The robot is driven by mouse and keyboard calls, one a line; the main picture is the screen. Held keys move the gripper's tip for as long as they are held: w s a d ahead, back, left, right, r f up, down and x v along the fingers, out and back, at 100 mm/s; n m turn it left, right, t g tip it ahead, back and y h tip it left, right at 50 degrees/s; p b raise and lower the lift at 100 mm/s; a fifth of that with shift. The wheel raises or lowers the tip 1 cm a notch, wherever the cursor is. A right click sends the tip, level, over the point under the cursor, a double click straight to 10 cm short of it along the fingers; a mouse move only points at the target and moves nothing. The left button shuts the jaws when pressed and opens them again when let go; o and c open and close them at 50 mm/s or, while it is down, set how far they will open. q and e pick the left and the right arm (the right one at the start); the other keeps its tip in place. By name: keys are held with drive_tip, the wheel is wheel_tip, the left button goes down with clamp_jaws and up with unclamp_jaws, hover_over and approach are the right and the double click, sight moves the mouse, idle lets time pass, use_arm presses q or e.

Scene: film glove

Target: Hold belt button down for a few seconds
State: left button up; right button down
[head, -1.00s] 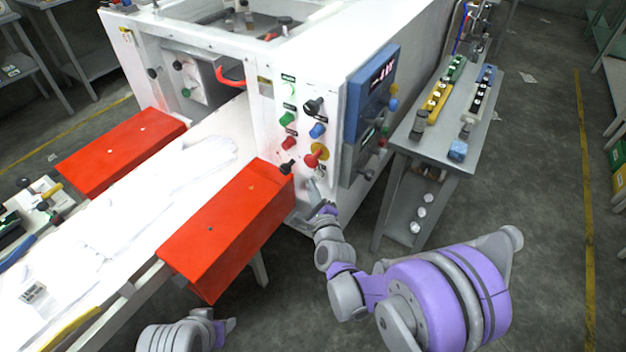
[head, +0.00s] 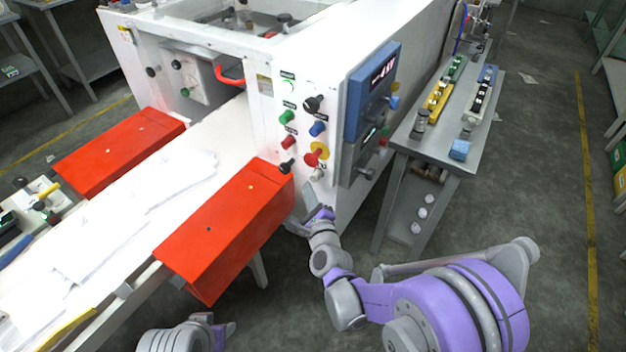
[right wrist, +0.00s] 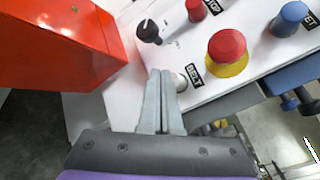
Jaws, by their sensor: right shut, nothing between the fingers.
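The belt button is a small pale, silvery knob (right wrist: 179,81) beside the "BELT" label in the right wrist view. In the head view it is the whitish knob (head: 317,174) low on the front panel, under the red button on a yellow ring. My right gripper (head: 308,190) is shut and empty, just below it. In the right wrist view the closed fingertips (right wrist: 160,74) lie right beside the knob and overlap its left edge; I cannot tell whether they touch or press it. Part of my left arm shows at the bottom of the head view, its gripper out of sight.
Close by are the red emergency-style button (right wrist: 226,47), a black knob (right wrist: 149,31) and a red box guard (head: 222,232). White film pieces (head: 110,232) lie on the white belt. A grey side table (head: 440,140) stands to the right.

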drive_tip(key=s+a+b, duration=0.1)
drive_tip(key=s, duration=0.1)
drive_tip(key=s+a+b, duration=0.1)
drive_tip(key=s+a, duration=0.1)
idle(0.4)
idle(0.4)
